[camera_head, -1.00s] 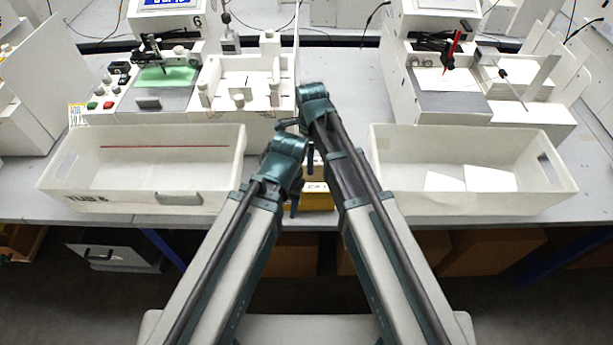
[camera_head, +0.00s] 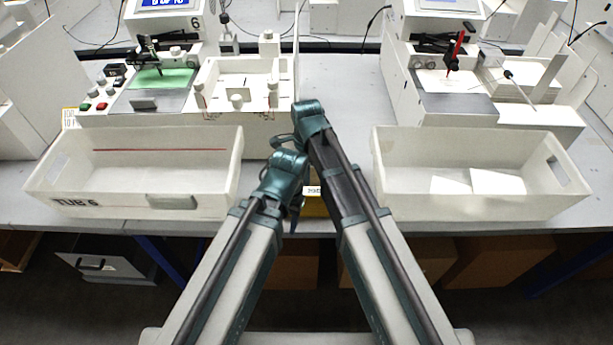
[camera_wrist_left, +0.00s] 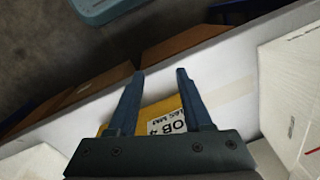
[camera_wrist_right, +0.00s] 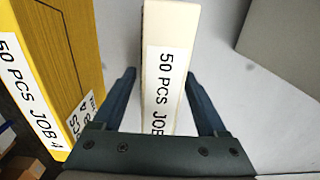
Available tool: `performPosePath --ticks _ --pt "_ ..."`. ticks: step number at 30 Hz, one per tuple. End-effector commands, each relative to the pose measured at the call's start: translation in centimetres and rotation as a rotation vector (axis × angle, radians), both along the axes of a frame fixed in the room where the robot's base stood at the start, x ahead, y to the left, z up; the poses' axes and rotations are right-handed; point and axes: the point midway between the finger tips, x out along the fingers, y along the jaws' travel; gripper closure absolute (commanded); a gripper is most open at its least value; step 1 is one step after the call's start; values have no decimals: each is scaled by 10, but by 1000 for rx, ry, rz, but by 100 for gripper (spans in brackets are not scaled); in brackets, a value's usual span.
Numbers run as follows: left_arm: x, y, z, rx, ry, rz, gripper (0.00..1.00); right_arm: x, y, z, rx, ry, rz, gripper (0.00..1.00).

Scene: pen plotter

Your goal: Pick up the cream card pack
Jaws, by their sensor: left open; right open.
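The cream card pack (camera_wrist_right: 156,30) stands upright in the right wrist view, with a white label reading "50 PCS JOB". My right gripper (camera_wrist_right: 160,76) is open, with one finger on each side of the pack; contact cannot be told. In the head view the cream pack is hidden behind my arms. A yellow pack (camera_wrist_right: 62,55) stands to its left in the right wrist view. My left gripper (camera_wrist_left: 158,72) is open near the yellow pack (camera_wrist_left: 150,115), whose label shows between its fingers. The yellow pack also shows partly in the head view (camera_head: 315,207).
Another white tub (camera_head: 470,208) holding white cards stands right. Plotter machines (camera_head: 165,100) (camera_head: 450,108) stand behind them. Grey bench (camera_head: 340,75) between the machines is clear.

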Motion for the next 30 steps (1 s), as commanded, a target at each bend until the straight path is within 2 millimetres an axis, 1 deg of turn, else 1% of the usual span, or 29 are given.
performPosePath --ticks 1,5,6,8,9,11,12,13,25,30 --pt "0 0 0 0 0 0 50 0 0 0 0 0 0 30" --pt "0 0 0 0 0 0 50 0 0 0 0 0 0 54" --pt "0 0 0 0 0 0 50 0 0 0 0 0 0 61" --pt "0 0 0 0 0 0 50 0 0 0 0 0 0 72" --pt "0 0 0 0 0 0 50 0 0 0 0 0 0 79" --pt "0 0 0 0 0 0 50 0 0 0 0 0 0 90" --pt "0 0 0 0 0 0 50 0 0 0 0 0 0 97" --pt "0 0 0 0 0 0 50 0 0 0 0 0 0 100" --pt "0 0 1 0 0 0 50 0 0 1 0 0 0 100" --pt "0 0 9 0 0 0 50 0 0 9 0 0 0 100"
